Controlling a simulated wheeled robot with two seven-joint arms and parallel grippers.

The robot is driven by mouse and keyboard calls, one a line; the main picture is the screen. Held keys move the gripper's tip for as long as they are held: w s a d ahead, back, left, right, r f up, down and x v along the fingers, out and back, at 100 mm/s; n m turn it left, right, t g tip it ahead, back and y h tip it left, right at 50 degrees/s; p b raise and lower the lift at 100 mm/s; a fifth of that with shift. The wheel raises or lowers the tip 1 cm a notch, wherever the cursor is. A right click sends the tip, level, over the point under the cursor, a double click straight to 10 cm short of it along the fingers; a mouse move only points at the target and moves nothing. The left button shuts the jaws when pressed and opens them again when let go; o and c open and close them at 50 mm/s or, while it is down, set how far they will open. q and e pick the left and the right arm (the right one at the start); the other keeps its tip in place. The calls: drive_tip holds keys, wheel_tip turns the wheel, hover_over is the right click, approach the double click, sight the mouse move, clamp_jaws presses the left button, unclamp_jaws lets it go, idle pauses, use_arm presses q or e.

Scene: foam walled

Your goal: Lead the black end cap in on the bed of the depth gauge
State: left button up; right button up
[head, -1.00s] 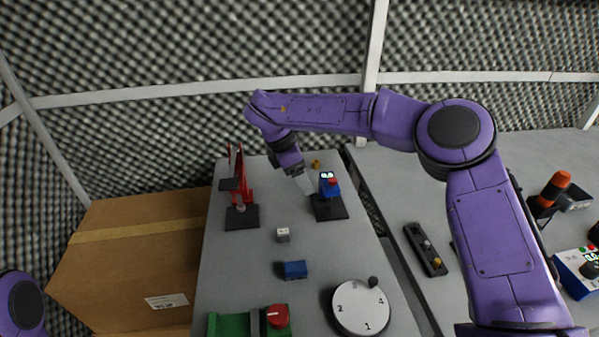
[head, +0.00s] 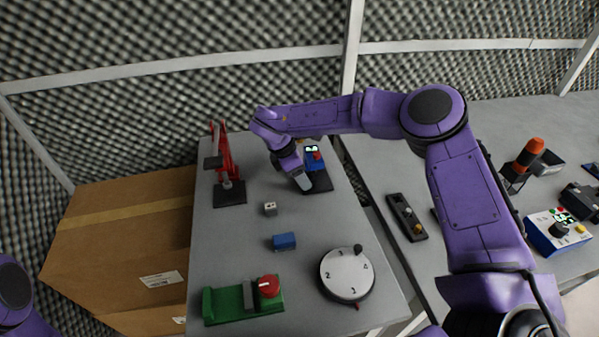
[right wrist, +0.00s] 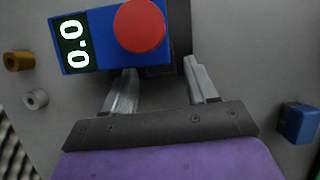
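The depth gauge (head: 316,163) is a blue housing with a lit display and a red knob. It stands on a black bed (head: 322,184) at the back of the grey table. In the right wrist view the gauge (right wrist: 95,42) reads 0.0. My right gripper (head: 304,184) is low at the bed's front left part. In the right wrist view its fingers (right wrist: 160,70) are apart, with something dark between the tips. I cannot tell whether this is the black end cap or the bed. No end cap shows clearly elsewhere. My left gripper is out of view.
A red press (head: 225,165) stands left of the gauge. A small grey block (head: 270,209), a blue block (head: 284,241), a green fixture (head: 235,302) and a numbered dial (head: 347,273) lie nearer. A brass ring (right wrist: 17,61) and silver ring (right wrist: 36,99) lie beyond the gauge.

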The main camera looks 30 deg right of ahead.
drive_tip(key=c, duration=0.8)
drive_tip(key=shift+o, duration=0.2)
drive_tip(key=shift+s+d, duration=0.2)
drive_tip(key=shift+d, duration=0.75)
